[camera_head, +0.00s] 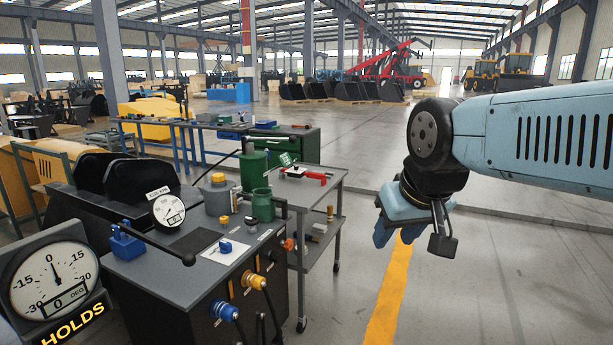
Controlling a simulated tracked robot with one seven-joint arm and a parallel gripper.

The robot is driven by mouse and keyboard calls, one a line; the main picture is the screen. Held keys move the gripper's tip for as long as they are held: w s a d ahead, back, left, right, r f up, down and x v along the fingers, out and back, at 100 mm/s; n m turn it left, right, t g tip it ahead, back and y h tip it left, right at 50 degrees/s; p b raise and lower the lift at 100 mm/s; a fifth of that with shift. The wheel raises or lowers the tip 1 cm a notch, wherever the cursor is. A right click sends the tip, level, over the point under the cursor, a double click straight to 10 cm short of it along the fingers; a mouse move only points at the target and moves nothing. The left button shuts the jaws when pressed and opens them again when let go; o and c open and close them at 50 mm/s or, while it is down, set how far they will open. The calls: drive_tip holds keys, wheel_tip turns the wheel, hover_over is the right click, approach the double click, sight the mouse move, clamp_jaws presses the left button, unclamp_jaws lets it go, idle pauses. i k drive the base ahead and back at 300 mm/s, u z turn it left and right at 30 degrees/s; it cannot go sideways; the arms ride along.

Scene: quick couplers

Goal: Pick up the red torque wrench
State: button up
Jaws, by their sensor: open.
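A red tool (312,175), which looks like the torque wrench, lies on the top shelf of a grey cart (322,186) right of the dark workbench. It is small in the picture, so its details are hard to tell. My gripper (393,236) hangs from my light blue arm right of the cart, with its blue fingers pointing down. It is open and empty, apart from the wrench and the cart. The floor shows below it.
A small green item (287,159) stands by the red tool. The floor right of the cart is clear.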

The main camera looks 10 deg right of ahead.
sight(290, 171)
drive_tip(key=u, duration=0.1)
drive_tip(key=k, duration=0.8)
drive_tip(key=z, duration=0.25)
drive_tip(key=i, duration=1.15)
drive_tip(key=z, duration=0.45)
drive_tip(key=i, duration=2.25)
drive_tip(key=u, duration=0.65)
